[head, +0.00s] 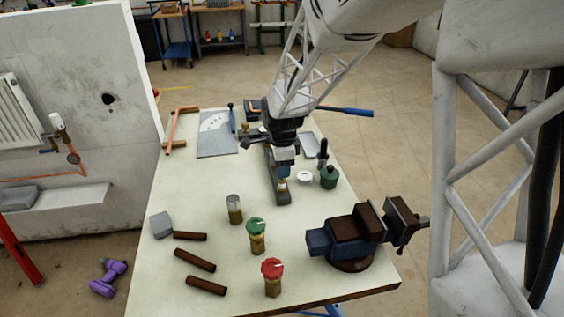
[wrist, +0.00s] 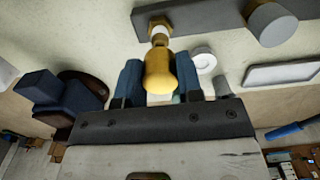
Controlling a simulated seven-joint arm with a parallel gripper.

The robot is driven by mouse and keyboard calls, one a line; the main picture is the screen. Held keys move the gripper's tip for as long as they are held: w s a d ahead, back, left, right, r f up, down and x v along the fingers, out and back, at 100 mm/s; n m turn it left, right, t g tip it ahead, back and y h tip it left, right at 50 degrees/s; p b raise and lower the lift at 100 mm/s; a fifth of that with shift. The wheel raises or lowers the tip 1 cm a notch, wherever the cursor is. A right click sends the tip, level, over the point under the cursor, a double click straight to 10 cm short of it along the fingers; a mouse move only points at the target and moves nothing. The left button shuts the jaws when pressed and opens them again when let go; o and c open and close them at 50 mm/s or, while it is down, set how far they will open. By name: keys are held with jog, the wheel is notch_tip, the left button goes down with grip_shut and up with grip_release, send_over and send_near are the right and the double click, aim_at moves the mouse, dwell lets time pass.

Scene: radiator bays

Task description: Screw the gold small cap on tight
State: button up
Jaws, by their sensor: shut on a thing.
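The gold small cap (wrist: 158,74) sits between the two blue fingers of my gripper (wrist: 160,78) in the wrist view. My gripper is shut on it. Just beyond the cap's far end is a narrow fitting with a white part (wrist: 158,31), standing on a dark grey bar (wrist: 200,20). The cap is in line with the fitting and looks to meet it; I cannot tell how far it is seated. In the head view my gripper (head: 284,168) points down over the same grey bar (head: 283,199), with a small bit of gold under the fingers.
A white ring (head: 304,177) and a dark green pot (head: 328,178) stand right of the bar. A blue-brown vise (head: 352,238) is at the front right. Green-capped (head: 257,237) and red-capped (head: 272,278) brass fittings stand in front.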

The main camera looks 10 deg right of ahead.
aim_at(282, 180)
jog(key=shift+f, duration=0.7)
jog(key=shift+f, duration=1.1)
dwell(1.7)
jog(key=o, duration=1)
jog(key=shift+r, duration=0.1)
jog(key=shift+r, duration=3.8)
jog(key=shift+c, duration=0.8)
jog(key=shift+r, duration=0.7)
